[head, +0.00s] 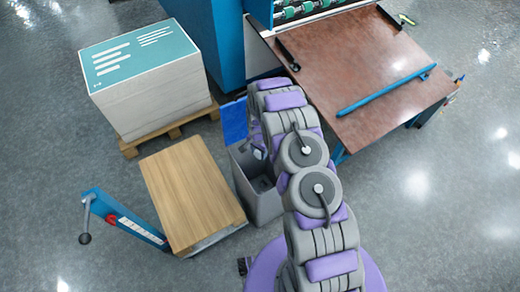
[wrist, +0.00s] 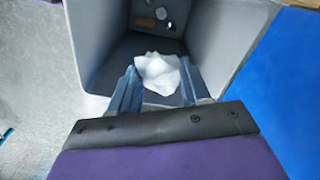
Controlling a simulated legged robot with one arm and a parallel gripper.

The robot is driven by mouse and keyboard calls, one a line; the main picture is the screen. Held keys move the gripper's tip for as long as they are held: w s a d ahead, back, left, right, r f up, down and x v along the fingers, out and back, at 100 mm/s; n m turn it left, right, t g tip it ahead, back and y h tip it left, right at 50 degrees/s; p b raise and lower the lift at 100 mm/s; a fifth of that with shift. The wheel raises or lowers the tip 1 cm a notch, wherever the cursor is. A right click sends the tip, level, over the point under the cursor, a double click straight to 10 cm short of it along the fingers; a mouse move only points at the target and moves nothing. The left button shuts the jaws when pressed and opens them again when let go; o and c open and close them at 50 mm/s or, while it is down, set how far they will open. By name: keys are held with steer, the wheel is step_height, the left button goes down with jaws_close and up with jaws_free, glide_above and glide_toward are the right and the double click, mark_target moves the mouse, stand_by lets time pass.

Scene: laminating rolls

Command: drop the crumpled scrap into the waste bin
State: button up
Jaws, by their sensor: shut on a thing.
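In the wrist view, my gripper (wrist: 157,88) is shut on a white crumpled scrap (wrist: 158,70), which sits between its two fingers. The scrap is over the open mouth of a grey waste bin (wrist: 225,35). A few small items, one brown and one white, lie on the dark floor of the bin. In the head view, the grey waste bin (head: 262,205) stands on the floor, partly behind my arm. My gripper and the scrap are hidden by my arm in the head view.
A blue panel (head: 234,120) stands by the bin. A wooden-topped stand (head: 190,190) with a blue lever (head: 130,225) is left of it. A paper stack (head: 150,90) on a pallet stands behind. A brown table (head: 370,70) is at right. Floor at far right is clear.

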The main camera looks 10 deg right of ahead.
steer(key=shift+f, duration=0.7)
steer(key=shift+s+d+f, duration=0.1)
steer(key=shift+d+f, duration=0.15)
steer(key=shift+f, duration=0.1)
steer(key=shift+d+f, duration=0.2)
steer(key=shift+d, duration=0.25)
steer(key=o, duration=1.1)
steer(key=shift+a, duration=0.55)
steer(key=shift+d, duration=0.4)
steer(key=r+p, duration=0.3)
steer(key=r, duration=1.4)
steer(key=shift+a+r, duration=0.15)
steer(key=shift+a, duration=0.05)
